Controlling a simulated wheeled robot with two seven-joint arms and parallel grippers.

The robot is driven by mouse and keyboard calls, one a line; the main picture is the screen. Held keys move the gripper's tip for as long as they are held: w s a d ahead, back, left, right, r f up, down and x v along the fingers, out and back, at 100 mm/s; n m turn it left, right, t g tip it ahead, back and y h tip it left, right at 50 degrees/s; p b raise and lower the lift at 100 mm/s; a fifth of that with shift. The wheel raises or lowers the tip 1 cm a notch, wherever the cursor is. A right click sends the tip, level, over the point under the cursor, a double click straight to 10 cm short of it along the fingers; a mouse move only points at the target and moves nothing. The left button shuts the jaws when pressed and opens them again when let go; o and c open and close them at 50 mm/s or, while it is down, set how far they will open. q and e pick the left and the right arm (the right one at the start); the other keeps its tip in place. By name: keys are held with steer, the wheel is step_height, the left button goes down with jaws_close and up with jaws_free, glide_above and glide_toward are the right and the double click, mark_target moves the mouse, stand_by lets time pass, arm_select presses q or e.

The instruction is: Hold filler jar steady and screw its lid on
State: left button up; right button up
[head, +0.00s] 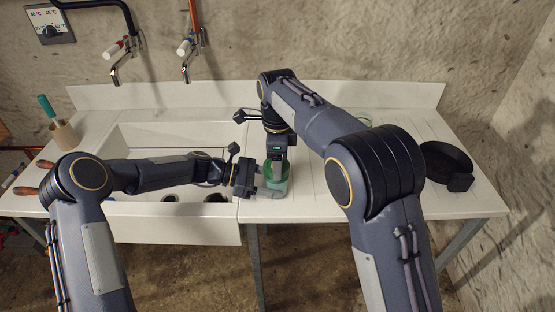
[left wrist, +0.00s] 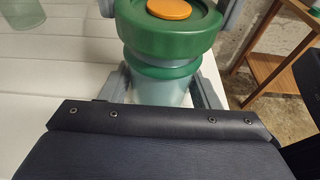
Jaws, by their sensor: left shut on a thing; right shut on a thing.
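The filler jar (left wrist: 160,93) is pale blue-green and stands upright at the front of the worktop, right of the sink. A green lid (left wrist: 165,42) with an orange centre (left wrist: 169,9) is at the jar's top, above a second green band. I cannot tell whether it is threaded on. In the head view the jar (head: 277,189) shows partly behind the grippers. My left gripper (head: 262,190) is shut on the jar's body from the left, its fingers on either side. My right gripper (head: 277,166) reaches down from above, shut on the lid, its fingers at the lid's sides.
The white sink (head: 135,208) lies left, with two taps on the wall behind. A black round object (head: 447,160) lies at the worktop's right. A clear glass vessel (left wrist: 22,13) stands beyond the jar. A wooden stand (left wrist: 270,68) is on the floor.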

steer(key=m, duration=0.4)
steer(key=shift+r+m, duration=0.15)
steer(key=shift+m, duration=0.15)
steer(key=m, duration=0.2)
steer(key=shift+m, duration=1.3)
steer(key=m, duration=0.4)
steer(key=shift+s+a+m, duration=0.1)
steer(key=shift+a+m, duration=0.05)
steer(key=shift+m, duration=0.15)
steer(key=o, duration=1.2)
steer(key=shift+c, duration=0.2)
